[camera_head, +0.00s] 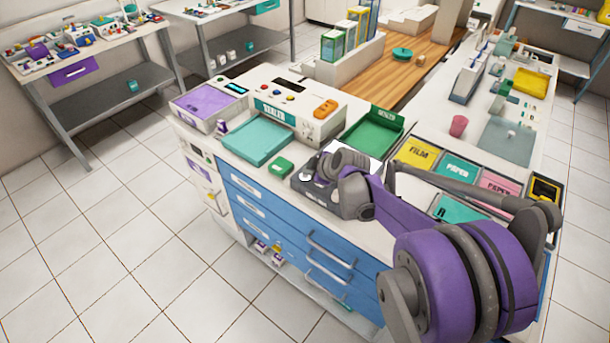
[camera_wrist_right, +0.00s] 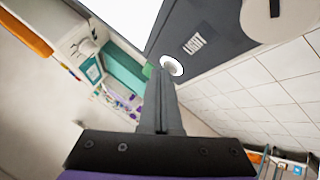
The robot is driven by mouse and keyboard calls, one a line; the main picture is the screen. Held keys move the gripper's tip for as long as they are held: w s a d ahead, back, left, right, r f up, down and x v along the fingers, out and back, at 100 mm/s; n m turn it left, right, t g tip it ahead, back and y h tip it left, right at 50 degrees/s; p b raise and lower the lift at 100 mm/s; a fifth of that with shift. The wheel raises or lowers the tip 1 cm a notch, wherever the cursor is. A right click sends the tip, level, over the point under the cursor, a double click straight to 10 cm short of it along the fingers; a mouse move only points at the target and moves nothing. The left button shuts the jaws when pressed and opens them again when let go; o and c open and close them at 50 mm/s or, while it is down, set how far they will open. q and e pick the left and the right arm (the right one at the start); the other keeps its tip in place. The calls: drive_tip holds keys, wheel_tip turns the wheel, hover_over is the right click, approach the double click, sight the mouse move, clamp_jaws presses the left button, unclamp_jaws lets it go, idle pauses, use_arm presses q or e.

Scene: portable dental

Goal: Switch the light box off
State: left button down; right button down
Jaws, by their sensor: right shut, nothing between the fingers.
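The light box (camera_head: 313,196) is a dark grey box on the counter, partly hidden behind my right arm. In the wrist view its dark face (camera_wrist_right: 215,22) carries the label LIGHT, and its panel (camera_wrist_right: 122,14) is bright white. My left gripper is not in view.
Film (camera_head: 417,152) and paper compartments lie to the right, partly under my arm. Blue drawers (camera_head: 285,222) are below.

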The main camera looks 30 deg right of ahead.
sight(308, 177)
idle(0.3)
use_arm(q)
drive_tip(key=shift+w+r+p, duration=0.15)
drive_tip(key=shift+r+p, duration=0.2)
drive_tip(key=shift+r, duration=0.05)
use_arm(e)
drive_tip(key=shift+r, duration=0.45)
